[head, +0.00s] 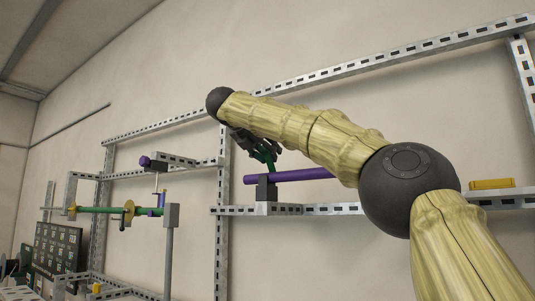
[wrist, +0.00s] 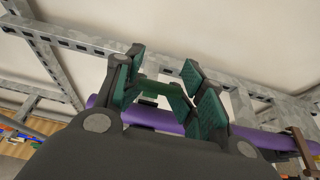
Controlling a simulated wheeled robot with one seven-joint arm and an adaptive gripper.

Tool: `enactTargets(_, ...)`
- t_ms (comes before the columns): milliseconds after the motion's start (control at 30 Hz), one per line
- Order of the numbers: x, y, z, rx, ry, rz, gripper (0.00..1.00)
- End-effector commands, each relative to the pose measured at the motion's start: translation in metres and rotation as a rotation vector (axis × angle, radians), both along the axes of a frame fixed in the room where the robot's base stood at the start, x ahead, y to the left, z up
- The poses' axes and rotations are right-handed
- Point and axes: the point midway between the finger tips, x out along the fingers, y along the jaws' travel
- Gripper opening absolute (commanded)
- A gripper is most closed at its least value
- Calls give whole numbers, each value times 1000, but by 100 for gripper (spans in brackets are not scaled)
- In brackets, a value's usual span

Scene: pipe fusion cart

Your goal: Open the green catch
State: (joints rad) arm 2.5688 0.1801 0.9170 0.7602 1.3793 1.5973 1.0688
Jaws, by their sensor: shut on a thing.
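The green catch (wrist: 160,90) is a small green piece just above a purple pipe. In the wrist view it lies between my fingers, partly hidden by their dark green pads. In the head view a bit of green (head: 270,163) shows under my fingers, above the purple pipe (head: 305,175) and its dark clamp block (head: 266,188). My gripper (head: 264,152) reaches down to it from the upper left of the arm. In the wrist view my gripper (wrist: 164,84) is closed on the catch. The catch's exact angle is hard to tell.
The pipe and clamp sit on a slotted metal rail (head: 240,210) close to the wall. An upright post (head: 223,170) stands to the left. Further left are a green bar with a yellow disc (head: 129,213) and another purple piece (head: 145,161). A yellow block (head: 492,184) lies at right.

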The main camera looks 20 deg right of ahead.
Motion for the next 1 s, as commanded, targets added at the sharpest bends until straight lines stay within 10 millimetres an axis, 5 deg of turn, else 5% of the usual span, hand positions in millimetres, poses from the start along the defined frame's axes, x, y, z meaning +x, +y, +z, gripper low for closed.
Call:
enactTargets(433, 1, -1, -1, 1, 2, -1, 0)
enactTargets(467, 1, -1, -1, 1, 2, -1, 45)
enactTargets(567, 1, 0, -1, 1, 2, -1, 63)
enactTargets(1000, 0, 1, 0, 0, 1, 0, 66)
